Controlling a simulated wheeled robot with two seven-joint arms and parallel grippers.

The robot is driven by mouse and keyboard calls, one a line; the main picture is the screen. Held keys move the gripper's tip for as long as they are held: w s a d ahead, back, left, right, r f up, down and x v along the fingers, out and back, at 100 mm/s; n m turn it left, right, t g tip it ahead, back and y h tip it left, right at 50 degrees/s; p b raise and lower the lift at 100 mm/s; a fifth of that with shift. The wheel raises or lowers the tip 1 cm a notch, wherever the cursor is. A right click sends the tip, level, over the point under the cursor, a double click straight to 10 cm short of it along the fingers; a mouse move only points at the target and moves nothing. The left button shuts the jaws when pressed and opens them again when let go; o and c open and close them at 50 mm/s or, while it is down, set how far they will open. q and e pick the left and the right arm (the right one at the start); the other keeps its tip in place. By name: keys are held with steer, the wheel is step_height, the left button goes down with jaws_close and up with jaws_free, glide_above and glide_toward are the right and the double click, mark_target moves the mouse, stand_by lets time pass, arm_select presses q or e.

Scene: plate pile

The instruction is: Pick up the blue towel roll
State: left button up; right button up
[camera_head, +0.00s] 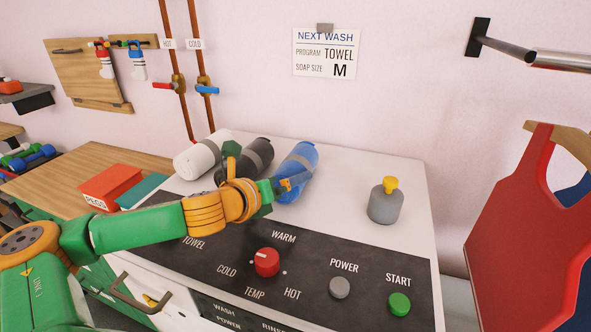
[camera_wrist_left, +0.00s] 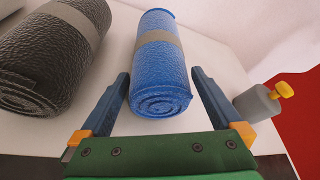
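The blue towel roll (camera_head: 299,170) lies on the white top of the washing machine, the rightmost of three rolls, with a grey band around it. My left gripper (camera_head: 292,184) is at the near end of this roll. In the left wrist view the roll (camera_wrist_left: 160,70) lies ahead and its near end sits between the two spread fingers of my left gripper (camera_wrist_left: 160,95). A gap shows on both sides, so the fingers are open and not closed on it. My right gripper is not in view.
A black roll (camera_head: 256,157) lies close on the left, with a white roll (camera_head: 197,158) beyond it. A grey bottle with a yellow top (camera_head: 385,202) stands to the right. The control panel (camera_head: 320,270) with knobs is in front. A red garment (camera_head: 520,230) hangs at right.

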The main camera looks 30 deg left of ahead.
arm_select(q)
steer(key=c, duration=1.3)
